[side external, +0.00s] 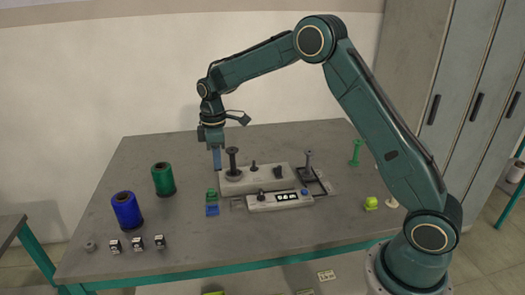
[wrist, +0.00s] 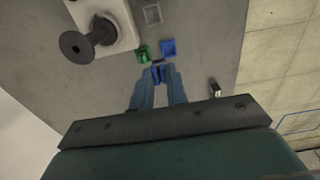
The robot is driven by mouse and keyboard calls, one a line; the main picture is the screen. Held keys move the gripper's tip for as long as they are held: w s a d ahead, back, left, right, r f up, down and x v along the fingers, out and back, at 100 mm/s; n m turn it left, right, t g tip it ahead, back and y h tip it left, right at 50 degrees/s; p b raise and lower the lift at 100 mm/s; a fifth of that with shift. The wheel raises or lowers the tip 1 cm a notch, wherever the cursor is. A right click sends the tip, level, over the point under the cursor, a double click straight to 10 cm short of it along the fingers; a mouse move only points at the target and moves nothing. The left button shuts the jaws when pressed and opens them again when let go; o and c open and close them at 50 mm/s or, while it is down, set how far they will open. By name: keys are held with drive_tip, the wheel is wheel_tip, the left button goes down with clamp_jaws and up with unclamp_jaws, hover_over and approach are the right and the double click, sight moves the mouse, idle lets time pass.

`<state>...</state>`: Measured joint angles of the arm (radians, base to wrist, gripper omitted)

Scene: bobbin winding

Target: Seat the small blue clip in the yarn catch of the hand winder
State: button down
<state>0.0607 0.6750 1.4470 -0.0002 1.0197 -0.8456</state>
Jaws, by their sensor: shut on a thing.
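My gripper (side external: 217,167) points down at the left end of the hand winder (side external: 262,178), behind the small coloured pieces. In the wrist view its blue fingers (wrist: 160,76) converge on a small blue piece (wrist: 160,72), which looks like the blue clip. In the side view the clip cannot be told apart from the blue fingers. The winder carries a dark flanged spindle (side external: 232,160), which also shows in the wrist view (wrist: 86,42). I cannot make out which part is the yarn catch.
A green piece (side external: 212,193) and a blue block (side external: 211,210) lie left of the grey control box (side external: 280,200). Green (side external: 163,179) and blue (side external: 127,210) yarn cones stand at left. Several small dark-and-white blocks (side external: 137,243) sit at front left. A green spool (side external: 356,152) stands at right.

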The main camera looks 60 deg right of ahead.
drive_tip(key=s+d+f, duration=0.3)
drive_tip(key=d+f, duration=0.1)
drive_tip(key=f, duration=0.3)
drive_tip(key=shift+f, duration=0.3)
drive_tip(key=shift+f, duration=2.15)
drive_tip(key=shift+f, duration=0.9)
idle(0.4)
drive_tip(key=c, duration=1.3)
unclamp_jaws()
